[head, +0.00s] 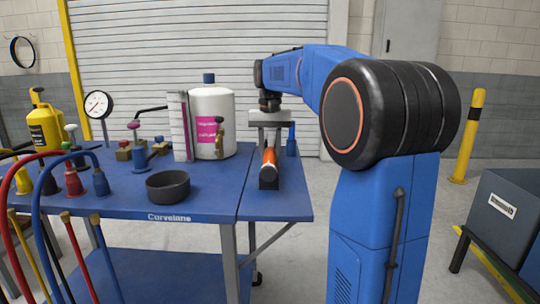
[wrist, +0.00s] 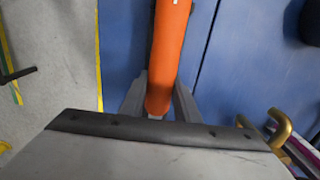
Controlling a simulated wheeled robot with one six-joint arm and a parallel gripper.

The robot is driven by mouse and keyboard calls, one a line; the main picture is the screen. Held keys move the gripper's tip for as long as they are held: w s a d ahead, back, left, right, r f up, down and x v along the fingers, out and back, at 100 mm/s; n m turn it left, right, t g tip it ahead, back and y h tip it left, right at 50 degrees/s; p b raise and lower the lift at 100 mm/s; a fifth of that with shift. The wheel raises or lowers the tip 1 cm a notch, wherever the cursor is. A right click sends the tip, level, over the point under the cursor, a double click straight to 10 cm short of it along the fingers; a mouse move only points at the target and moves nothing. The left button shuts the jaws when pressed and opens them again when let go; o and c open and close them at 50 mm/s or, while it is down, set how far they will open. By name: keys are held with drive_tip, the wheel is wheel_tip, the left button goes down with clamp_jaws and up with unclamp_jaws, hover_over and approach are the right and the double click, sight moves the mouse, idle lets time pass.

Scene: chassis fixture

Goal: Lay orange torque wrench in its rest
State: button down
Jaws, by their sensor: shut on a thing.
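The orange torque wrench (head: 268,158) lies along the right-hand leaf of the blue table, pointing toward me. My gripper (head: 269,142) comes down on it from above, shut on it. In the wrist view the wrench (wrist: 169,45) runs up the picture from between the two grey fingers of my gripper (wrist: 159,98). A dark block (head: 269,183), which looks like the rest, stands at the near end of the wrench. I cannot tell whether the wrench touches it or is just above. The far end of the wrench is hidden by my gripper.
A black bowl (head: 168,185), a white bottle (head: 212,125) and a brass fitting (head: 219,138) stand to the left on the table (head: 215,200). A small blue item (head: 292,140) stands close right of my gripper. The leaf's front right is clear.

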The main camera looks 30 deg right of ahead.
drive_tip(key=shift+f, duration=0.15)
drive_tip(key=c, duration=1.3)
unclamp_jaws()
drive_tip(key=shift+o, duration=0.2)
drive_tip(key=shift+r, duration=4.5)
